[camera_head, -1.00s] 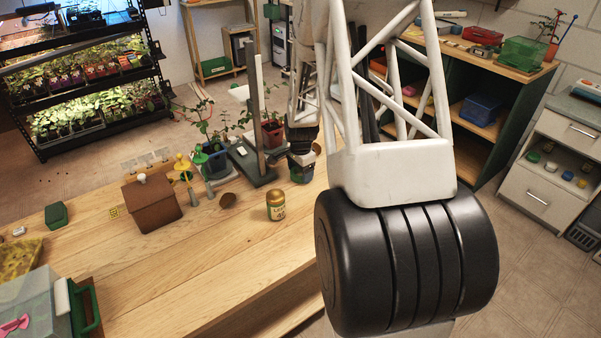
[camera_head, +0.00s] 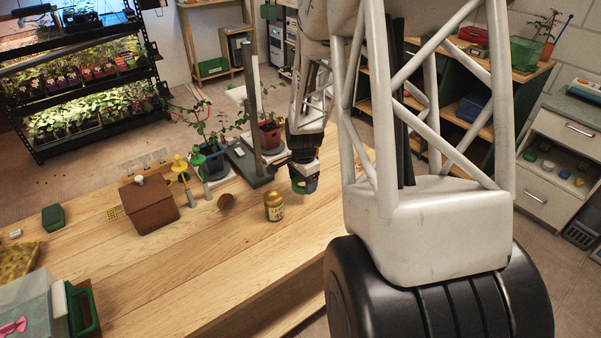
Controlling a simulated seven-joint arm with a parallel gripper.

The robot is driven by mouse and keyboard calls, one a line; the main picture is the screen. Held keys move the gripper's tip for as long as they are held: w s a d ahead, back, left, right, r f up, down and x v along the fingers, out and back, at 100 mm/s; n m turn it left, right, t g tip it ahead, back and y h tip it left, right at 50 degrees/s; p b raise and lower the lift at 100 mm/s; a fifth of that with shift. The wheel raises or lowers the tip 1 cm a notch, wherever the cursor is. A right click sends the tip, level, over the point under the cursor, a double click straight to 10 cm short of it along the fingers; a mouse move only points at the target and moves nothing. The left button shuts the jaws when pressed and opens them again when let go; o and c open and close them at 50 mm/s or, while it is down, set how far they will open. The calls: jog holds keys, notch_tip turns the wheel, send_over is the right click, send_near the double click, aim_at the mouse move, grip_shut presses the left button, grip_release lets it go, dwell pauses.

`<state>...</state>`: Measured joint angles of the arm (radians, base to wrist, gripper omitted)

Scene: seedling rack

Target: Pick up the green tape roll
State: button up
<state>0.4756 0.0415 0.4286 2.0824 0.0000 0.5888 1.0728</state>
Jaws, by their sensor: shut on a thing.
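My gripper (camera_head: 304,176) is at the back right part of the wooden bench, seen small and from above. It is shut on the green tape roll (camera_head: 299,189), which shows as a small green and dark shape at the fingertips. The fingers and the dark gripper body hide part of the roll. I cannot tell whether the roll touches the bench top or hangs just above it.
A gold-lidded jar (camera_head: 273,207) stands left of my gripper. The bench's front middle (camera_head: 200,265) is clear.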

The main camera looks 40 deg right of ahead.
jog(key=shift+s+a+r, duration=0.1)
jog(key=shift+s+a, duration=0.4)
jog(key=shift+s, duration=0.5)
jog(key=shift+s+a+r, duration=0.1)
jog(key=shift+s+a, duration=0.4)
jog(key=shift+s, duration=0.5)
jog(key=shift+s+a+r, duration=0.1)
jog(key=shift+s+a, duration=0.4)
jog(key=shift+s, duration=0.5)
